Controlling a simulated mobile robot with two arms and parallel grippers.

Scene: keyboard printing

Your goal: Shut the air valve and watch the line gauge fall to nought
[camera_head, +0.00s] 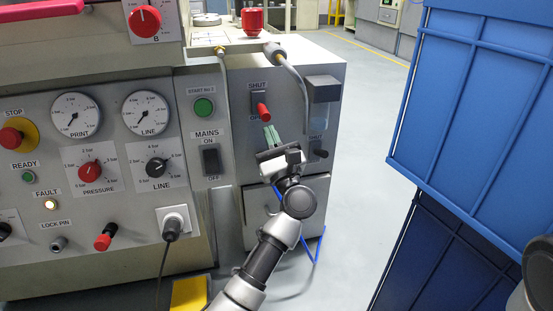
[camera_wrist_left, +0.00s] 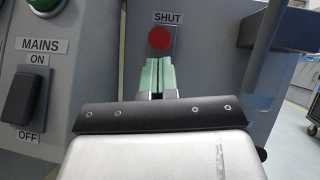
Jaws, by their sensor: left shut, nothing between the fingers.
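The air valve's red lever (camera_head: 263,111) stands out from a dark plate on the cabinet's right part, between a SHUT label above and a partly hidden label below. Its round red end (camera_wrist_left: 159,38) shows end-on in the left wrist view, below the SHUT label. My left gripper (camera_head: 270,134) is shut and empty. Its green fingertips (camera_wrist_left: 158,74) are just below the lever; I cannot tell whether they touch it. The LINE gauge (camera_head: 145,114) is a white dial at the left; its needle seems to point lower left, too small to read surely.
A MAINS rocker switch (camera_head: 211,162) is left of my gripper. A second, black-handled valve (camera_head: 320,153) with a SHUT label is close on the right, below a grey box (camera_head: 323,89). A grey hose (camera_head: 293,74) curves above. A blue crate (camera_head: 475,95) stands at the right.

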